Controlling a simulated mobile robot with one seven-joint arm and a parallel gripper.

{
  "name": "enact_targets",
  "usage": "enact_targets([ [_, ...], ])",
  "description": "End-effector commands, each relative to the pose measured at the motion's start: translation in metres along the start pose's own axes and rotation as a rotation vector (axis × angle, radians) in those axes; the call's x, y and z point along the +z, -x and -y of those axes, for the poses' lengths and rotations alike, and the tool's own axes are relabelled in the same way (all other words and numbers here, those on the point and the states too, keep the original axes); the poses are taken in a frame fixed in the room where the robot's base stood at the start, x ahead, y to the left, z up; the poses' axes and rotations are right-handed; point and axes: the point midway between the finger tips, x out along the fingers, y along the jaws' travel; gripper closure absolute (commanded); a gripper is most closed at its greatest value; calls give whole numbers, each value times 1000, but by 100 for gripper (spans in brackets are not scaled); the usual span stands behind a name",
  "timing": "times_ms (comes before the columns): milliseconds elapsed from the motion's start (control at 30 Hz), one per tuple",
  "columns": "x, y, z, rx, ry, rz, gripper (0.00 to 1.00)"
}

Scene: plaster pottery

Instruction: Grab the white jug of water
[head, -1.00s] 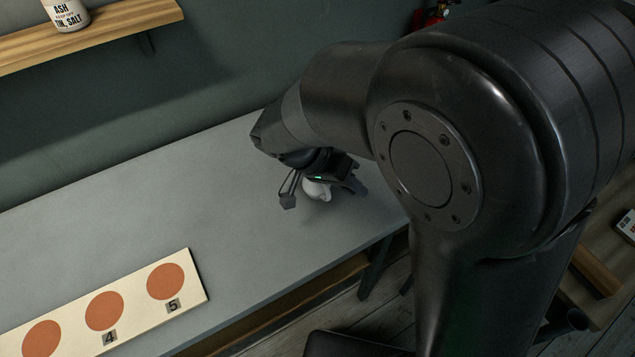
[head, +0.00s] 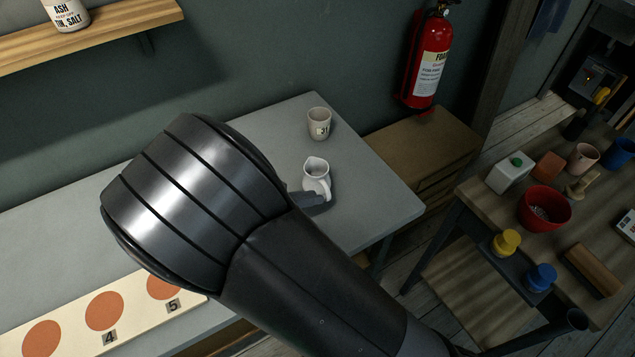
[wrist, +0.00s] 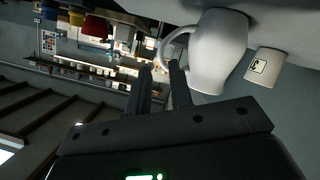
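The white jug (head: 316,178) stands upright on the grey table (head: 385,200) in the head view, its handle toward the front right. It also shows large and upside down in the wrist view (wrist: 218,50). My gripper (wrist: 160,66) has its two fingers a small gap apart, at the handle side of the jug. The right finger overlaps the lower end of the handle in the wrist view; whether it touches is unclear. In the head view one dark finger shows just below the handle; my arm hides the rest of the gripper.
A small beige cup marked 31 (head: 319,124) stands behind the jug. A board with orange circles (head: 66,325) lies at the table's front left. A red fire extinguisher (head: 428,62) hangs on the wall. A wooden table (head: 480,205) with bowls and pots stands at the right.

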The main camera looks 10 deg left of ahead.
Motion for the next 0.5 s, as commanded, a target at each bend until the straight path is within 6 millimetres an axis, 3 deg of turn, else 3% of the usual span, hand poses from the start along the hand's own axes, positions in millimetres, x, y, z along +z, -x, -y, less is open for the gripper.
enact_targets([
  [500, -2, -56, 3, 1, 0, 1, 80],
])
